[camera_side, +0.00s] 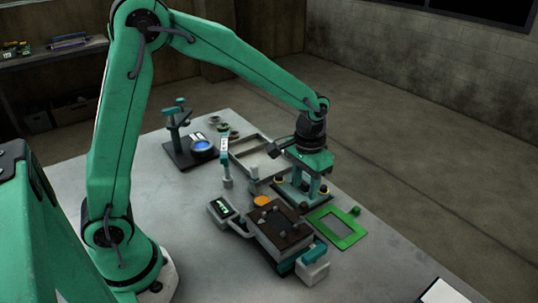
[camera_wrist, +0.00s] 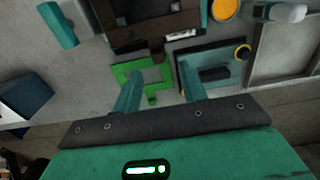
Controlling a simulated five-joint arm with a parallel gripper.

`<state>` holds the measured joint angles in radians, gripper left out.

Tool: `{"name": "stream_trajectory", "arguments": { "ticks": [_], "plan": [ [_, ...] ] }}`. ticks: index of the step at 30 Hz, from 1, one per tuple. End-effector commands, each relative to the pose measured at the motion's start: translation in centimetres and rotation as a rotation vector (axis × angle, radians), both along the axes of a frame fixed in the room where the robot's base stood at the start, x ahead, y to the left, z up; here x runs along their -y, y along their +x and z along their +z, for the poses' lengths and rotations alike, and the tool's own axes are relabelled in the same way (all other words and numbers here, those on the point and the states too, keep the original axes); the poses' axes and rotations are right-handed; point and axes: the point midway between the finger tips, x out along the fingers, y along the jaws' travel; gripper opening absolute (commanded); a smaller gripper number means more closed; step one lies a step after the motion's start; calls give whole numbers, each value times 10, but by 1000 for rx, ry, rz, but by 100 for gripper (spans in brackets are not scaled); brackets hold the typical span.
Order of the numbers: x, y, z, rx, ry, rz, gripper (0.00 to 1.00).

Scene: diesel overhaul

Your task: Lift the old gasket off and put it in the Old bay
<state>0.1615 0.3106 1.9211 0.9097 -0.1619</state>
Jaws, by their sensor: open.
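A dark brown rectangular piece with dark openings (camera_side: 278,224) lies on top of the engine block; it also shows at the top of the wrist view (camera_wrist: 150,28). I cannot tell the old gasket apart from the block top under it. A bright green frame-shaped gasket with a tab (camera_side: 338,231) lies flat on the table beside the block, and in the wrist view (camera_wrist: 124,72). My gripper (camera_side: 311,194) is open and empty, pointing down beyond the block near a teal plate. Its fingers show apart in the wrist view (camera_wrist: 159,72). A grey two-part tray (camera_side: 262,160) stands behind; no Old label is readable.
The teal plate with yellow-ringed posts (camera_side: 288,193) is close to my gripper. A dark stand (camera_side: 192,150) is at the back left.

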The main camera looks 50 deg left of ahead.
Motion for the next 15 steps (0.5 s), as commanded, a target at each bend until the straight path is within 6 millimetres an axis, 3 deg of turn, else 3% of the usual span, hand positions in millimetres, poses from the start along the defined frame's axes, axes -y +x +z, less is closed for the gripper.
{"name": "stream_trajectory", "arguments": {
  "ticks": [8, 15],
  "plan": [
    [1, -1, -9, -3, 0, 0, 42],
    [3, -1, -35, -3, 1, 0, 42]
  ]
}}
